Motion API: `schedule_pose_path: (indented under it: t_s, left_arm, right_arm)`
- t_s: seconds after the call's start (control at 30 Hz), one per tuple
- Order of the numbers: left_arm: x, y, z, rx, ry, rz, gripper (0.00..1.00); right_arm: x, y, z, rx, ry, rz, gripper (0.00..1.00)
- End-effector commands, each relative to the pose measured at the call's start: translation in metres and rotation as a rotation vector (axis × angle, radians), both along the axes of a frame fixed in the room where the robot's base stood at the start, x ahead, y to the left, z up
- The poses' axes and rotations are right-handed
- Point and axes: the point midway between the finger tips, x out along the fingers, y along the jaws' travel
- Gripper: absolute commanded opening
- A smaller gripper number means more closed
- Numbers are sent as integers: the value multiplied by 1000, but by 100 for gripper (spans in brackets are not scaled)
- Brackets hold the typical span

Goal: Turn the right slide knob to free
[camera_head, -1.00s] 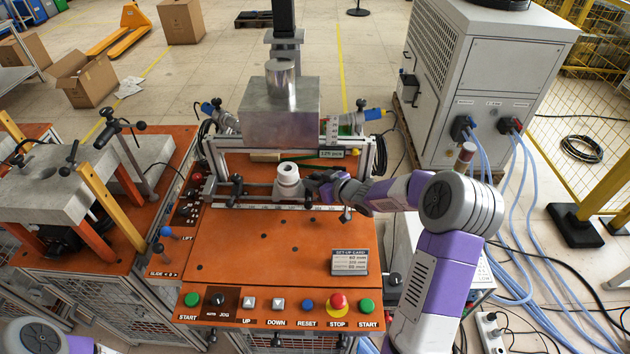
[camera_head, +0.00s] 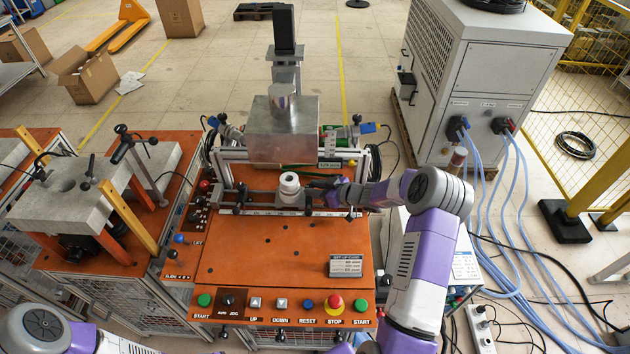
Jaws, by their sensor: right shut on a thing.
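The induction heater's slide rail (camera_head: 340,213) runs across the orange bench, with a ruler strip along it. A white ring-shaped part (camera_head: 289,184) stands upright on a grey holder (camera_head: 290,199) at the middle of the rail. A black left slide knob (camera_head: 240,196) sits left of the holder. My right gripper (camera_head: 314,187) reaches in from the right and is shut at the right slide knob, just right of the holder. The dark fingers largely hide that knob, so its angle cannot be read. My left gripper is out of view; only part of my left arm shows at the lower left.
A metal block (camera_head: 284,130) stands behind the rail. The front panel (camera_head: 282,304) has several buttons and a red stop button (camera_head: 334,302). A cabinet (camera_head: 490,75) with blue hoses stands at the right.

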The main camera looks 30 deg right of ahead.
Motion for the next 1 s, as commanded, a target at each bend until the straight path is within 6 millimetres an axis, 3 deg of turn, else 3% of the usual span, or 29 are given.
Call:
schedule_pose_path:
  t_s: [0.03, 0.13, 0.67, 0.7, 0.83, 1.0]
  left_arm:
    - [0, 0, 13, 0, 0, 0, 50]
    - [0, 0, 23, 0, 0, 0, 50]
    - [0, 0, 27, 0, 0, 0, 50]
    - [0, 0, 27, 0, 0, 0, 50]
    - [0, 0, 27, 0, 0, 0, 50]
    - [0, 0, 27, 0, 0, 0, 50]
  right_arm:
    - [3, -2, 10, 0, -11, 22, 2]
    - [4, -3, 8, -1, -12, 83, 2]
    - [3, -4, 4, -1, -6, 168, 2]
    - [3, -3, 4, -1, -6, 168, 37]
    - [3, -3, 3, 0, -3, 168, 56]
    - [2, -3, 2, -1, 0, 168, 56]
